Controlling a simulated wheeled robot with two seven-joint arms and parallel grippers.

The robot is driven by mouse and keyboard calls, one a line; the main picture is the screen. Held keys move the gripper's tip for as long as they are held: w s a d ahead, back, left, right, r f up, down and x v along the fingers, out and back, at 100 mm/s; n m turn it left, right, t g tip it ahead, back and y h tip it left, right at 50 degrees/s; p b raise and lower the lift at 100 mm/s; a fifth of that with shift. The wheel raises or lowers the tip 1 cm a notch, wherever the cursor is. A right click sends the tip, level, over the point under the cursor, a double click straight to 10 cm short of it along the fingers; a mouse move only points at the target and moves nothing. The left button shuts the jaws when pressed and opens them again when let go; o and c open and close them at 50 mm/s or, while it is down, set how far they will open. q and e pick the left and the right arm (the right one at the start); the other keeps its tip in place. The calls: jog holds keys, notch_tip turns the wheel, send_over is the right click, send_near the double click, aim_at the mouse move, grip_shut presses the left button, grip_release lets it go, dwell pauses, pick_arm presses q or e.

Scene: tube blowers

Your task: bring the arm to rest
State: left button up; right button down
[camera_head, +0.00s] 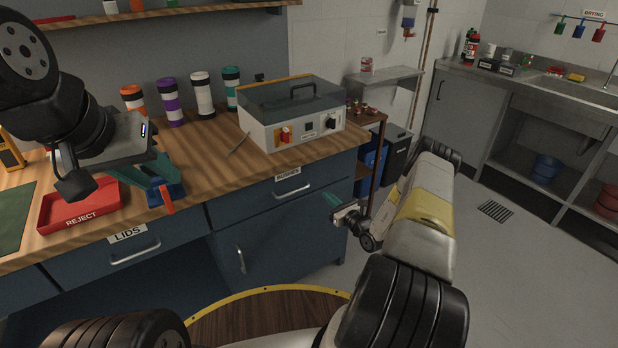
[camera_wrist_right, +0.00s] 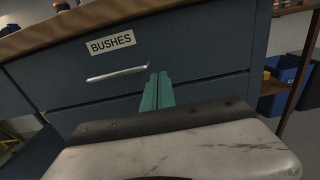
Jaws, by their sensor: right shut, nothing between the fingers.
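My right gripper (camera_head: 332,201) is in front of the bench's right end, below the top, beside the blue cabinet. In the right wrist view its green fingers (camera_wrist_right: 156,92) are together and empty, pointing at the drawer front labelled BUSHES (camera_wrist_right: 120,70). My right arm reaches up from the bottom of the head view and bends back towards the bench. My left gripper (camera_head: 158,172) is over the bench beside the red REJECT tray (camera_head: 80,220), with green fingers by a blue and red item (camera_head: 167,195). I cannot tell whether it holds anything.
A grey machine with a lid and handle (camera_head: 290,115) stands on the wooden bench. Several capped tubes (camera_head: 203,95) stand behind. The BUSHES drawer handle (camera_head: 294,189) sticks out near my right gripper. Open floor (camera_head: 500,270) lies to the right, before the sink counter.

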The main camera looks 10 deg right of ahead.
jog(key=s+a+r+n+g+y, duration=0.2)
jog(key=s+a+r+n+g, duration=0.3)
jog(key=r, duration=0.5)
jog(key=s+a+r+n+g+y, duration=0.35)
jog(key=a+r+n, duration=0.3)
jog(key=r, duration=0.25)
jog(key=s+a+r+n+g+y, duration=0.2)
jog(key=s+a+r+n+g, duration=0.2)
jog(key=a+r+n, duration=0.45)
jog(key=s+d+r+n+g+h, duration=0.1)
jog(key=s+r+n+h, duration=0.2)
jog(key=s+r, duration=0.3)
jog(key=s+r+n+g+h, duration=0.2)
jog(key=s+r+n+h, duration=0.15)
jog(key=s, duration=0.55)
jog(key=s+d+r+n+t+h, duration=0.5)
jog(key=s+d+r+n, duration=0.1)
jog(key=s, duration=0.5)
jog(key=shift+d, duration=0.55)
jog(key=shift+r, duration=0.1)
